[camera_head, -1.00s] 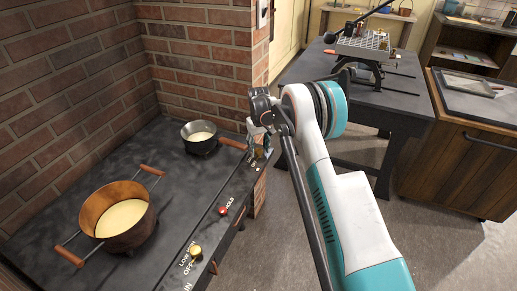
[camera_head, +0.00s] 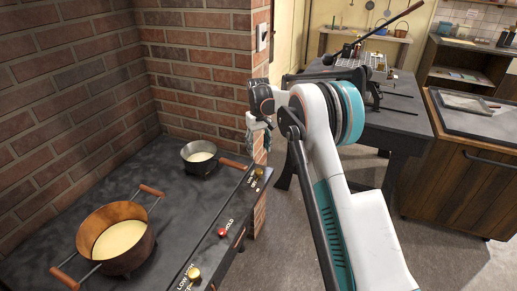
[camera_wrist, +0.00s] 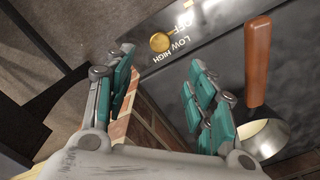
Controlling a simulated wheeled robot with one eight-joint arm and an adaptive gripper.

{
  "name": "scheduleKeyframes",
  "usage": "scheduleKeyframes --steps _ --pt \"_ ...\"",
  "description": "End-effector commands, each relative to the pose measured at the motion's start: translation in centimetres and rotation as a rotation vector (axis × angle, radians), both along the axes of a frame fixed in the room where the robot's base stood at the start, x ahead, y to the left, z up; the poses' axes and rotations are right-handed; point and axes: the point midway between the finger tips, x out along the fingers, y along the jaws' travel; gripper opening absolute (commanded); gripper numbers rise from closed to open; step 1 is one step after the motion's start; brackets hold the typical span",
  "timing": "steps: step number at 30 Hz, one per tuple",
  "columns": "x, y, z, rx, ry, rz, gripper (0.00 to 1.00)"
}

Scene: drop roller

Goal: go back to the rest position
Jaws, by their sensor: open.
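My gripper (camera_head: 257,127) hangs by the brick corner, above the right end of the dark stove top (camera_head: 190,222), apart from the small pan. In the wrist view my gripper (camera_wrist: 160,85) has its teal fingers spread, with nothing between them. The arm reaches up and forward from the lower right of the head view.
A small pan (camera_head: 187,153) with pale contents and a wooden handle sits at the back. A copper pot (camera_head: 83,234) with two wooden handles stands at front left. Brass knobs (camera_head: 194,273) and a red knob (camera_head: 222,232) line the edge. A dark table (camera_head: 395,125) stands behind.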

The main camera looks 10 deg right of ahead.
Motion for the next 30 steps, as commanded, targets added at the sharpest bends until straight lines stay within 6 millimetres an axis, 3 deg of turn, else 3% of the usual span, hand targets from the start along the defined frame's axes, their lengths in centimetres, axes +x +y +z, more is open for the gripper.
scheduleKeyframes --steps 5,11,21,30 --pt "-0.2 0.0 0.4 0.000 -0.003 -0.001 0.51" --pt "-2.0 0.0 4.6 0.000 -0.043 -0.012 0.51" --pt "-8.9 -0.1 14.2 0.004 -0.156 -0.044 0.51" --pt "-16.9 -0.2 20.0 0.009 -0.257 -0.071 0.51"
